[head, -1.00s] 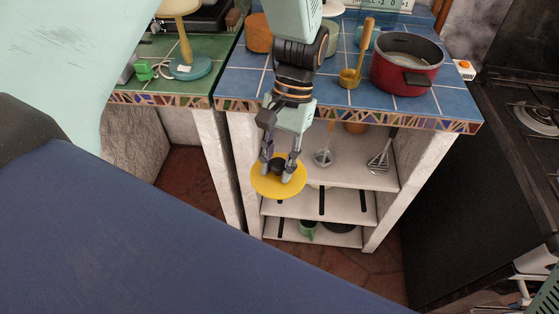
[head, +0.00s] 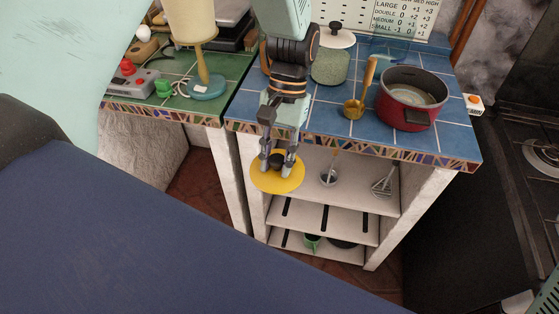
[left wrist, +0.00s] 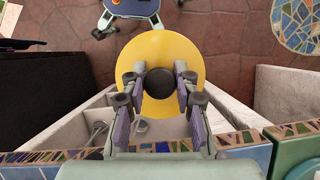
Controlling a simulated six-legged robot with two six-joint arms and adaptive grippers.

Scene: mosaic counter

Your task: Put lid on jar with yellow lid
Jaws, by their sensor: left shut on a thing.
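The yellow lid (head: 284,183) is a flat round disc with a dark knob. My left gripper (head: 277,164) is shut on its knob and holds it in front of the blue-tiled counter, over the open shelves. In the left wrist view, the yellow lid (left wrist: 158,50) lies beyond the fingers of my left gripper (left wrist: 162,88). A brown jar-like thing (head: 263,54) on the counter is mostly hidden behind my left arm, so its top cannot be seen. A greenish jar (head: 331,66) beside it wears a white lid with a dark knob. My right gripper is not in view.
On the blue counter (head: 333,118) stand a red pot (head: 407,108) and a brass ladle (head: 354,107). A lamp (head: 205,85) stands on the green counter at left. Shelves (head: 350,217) below hold utensils. A dark stove is at right.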

